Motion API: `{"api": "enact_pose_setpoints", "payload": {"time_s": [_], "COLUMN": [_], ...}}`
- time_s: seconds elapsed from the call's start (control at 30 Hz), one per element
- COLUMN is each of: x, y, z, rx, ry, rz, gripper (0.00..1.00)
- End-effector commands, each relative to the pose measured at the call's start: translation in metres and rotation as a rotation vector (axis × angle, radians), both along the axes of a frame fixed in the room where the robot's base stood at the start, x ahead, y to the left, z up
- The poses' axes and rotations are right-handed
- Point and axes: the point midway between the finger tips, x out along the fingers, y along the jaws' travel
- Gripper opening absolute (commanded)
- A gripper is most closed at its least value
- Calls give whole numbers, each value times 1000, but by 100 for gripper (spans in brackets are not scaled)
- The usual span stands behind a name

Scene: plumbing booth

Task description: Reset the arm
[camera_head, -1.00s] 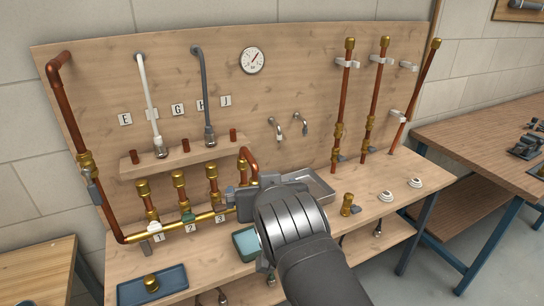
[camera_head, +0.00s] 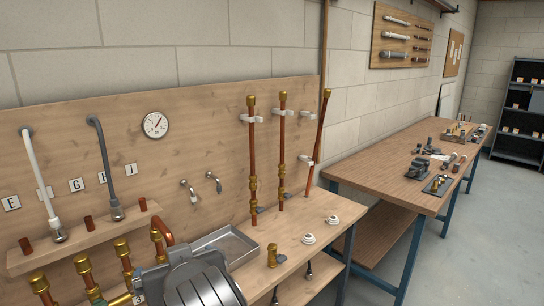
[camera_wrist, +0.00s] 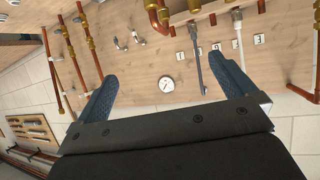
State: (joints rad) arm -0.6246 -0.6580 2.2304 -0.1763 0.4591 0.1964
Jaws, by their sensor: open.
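My gripper (camera_wrist: 166,92) shows in the wrist view with its two blue fingers wide apart and nothing between them. Past the fingers the wooden back panel (camera_wrist: 140,70) shows tilted, with the round gauge (camera_wrist: 166,84) between the fingertips. In the head view only the grey end of my arm shows at the bottom, in front of the plumbing bench; the fingers are hidden there. The back panel (camera_head: 215,165) carries the gauge (camera_head: 155,125), two taps and three upright copper pipes. The rightmost pipe (camera_head: 318,140) leans.
A metal tray (camera_head: 226,245), a brass valve (camera_head: 272,256) and white round fittings (camera_head: 308,239) are on the bench. White and grey hoses (camera_head: 104,165) stand at the left shelf. A second workbench (camera_head: 400,178) with tools stands at the right. Floor beyond it is clear.

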Motion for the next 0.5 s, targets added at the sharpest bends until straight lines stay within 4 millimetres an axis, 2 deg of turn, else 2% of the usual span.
{"api": "enact_pose_setpoints", "payload": {"time_s": [0.5], "x": [43], "y": [25], "z": [-25], "rx": [-4], "ry": [4], "rz": [0], "gripper": [100]}}
